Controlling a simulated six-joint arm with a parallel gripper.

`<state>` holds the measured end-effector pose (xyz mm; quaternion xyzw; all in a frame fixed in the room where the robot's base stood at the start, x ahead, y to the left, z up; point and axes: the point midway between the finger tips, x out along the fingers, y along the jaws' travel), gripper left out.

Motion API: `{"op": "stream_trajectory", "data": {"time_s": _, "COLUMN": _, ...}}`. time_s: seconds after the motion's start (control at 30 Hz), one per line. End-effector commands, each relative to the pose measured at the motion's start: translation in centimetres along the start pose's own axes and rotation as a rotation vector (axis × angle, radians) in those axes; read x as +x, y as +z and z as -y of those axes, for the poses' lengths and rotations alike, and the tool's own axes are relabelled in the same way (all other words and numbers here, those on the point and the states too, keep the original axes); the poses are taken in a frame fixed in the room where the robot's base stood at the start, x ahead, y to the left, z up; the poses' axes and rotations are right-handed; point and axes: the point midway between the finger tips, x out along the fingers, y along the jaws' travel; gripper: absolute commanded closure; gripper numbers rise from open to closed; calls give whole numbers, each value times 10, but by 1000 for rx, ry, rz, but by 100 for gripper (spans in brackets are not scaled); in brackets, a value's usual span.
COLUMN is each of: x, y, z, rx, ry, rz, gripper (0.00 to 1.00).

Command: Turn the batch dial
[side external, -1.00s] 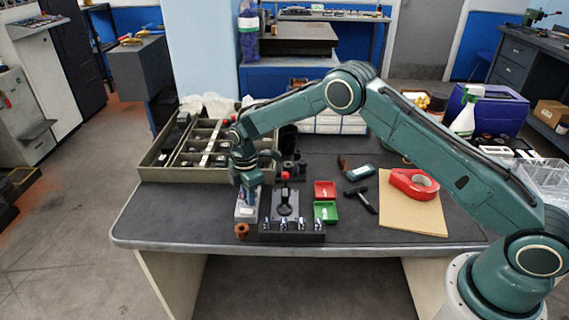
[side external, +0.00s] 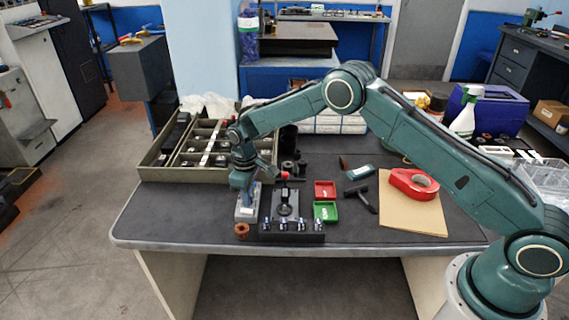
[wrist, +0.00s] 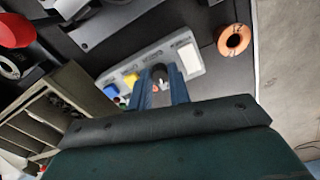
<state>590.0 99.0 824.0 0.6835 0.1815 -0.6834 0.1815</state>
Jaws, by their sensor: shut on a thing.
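The batch dial (wrist: 160,74) is a small dark round knob on a pale grey control panel (wrist: 208,66). The panel also carries a white label or screen (wrist: 189,57) and blue and yellow buttons. In the side view the panel (side external: 245,214) lies near the front left of the bench. My gripper (wrist: 161,78) is over the panel with its two blue fingers on either side of the dial, shut on it. In the side view my gripper (side external: 248,196) points down and hides the dial and much of the panel's far part.
A copper-coloured ring (side external: 242,230) sits just in front of the panel. A black lever device (side external: 286,206) with a red knob stands close to its right, behind a small rack (side external: 291,236). A compartment tray (side external: 150,172) lies behind. Red (side external: 325,190) and green trays (side external: 325,211) are further right.

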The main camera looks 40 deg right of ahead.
Motion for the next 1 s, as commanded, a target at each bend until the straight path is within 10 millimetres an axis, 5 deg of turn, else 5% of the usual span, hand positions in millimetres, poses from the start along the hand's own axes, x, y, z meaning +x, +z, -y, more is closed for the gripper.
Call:
{"op": "stream_trajectory", "data": {"time_s": 0.43, "x": -1, "y": 0, "z": 0, "rx": 297, "ry": 0, "rz": 2, "gripper": 100}}
{"op": "stream_trajectory", "data": {"time_s": 1.0, "x": -1, "y": 0, "z": 0, "rx": 346, "ry": 0, "rz": 3, "gripper": 100}}
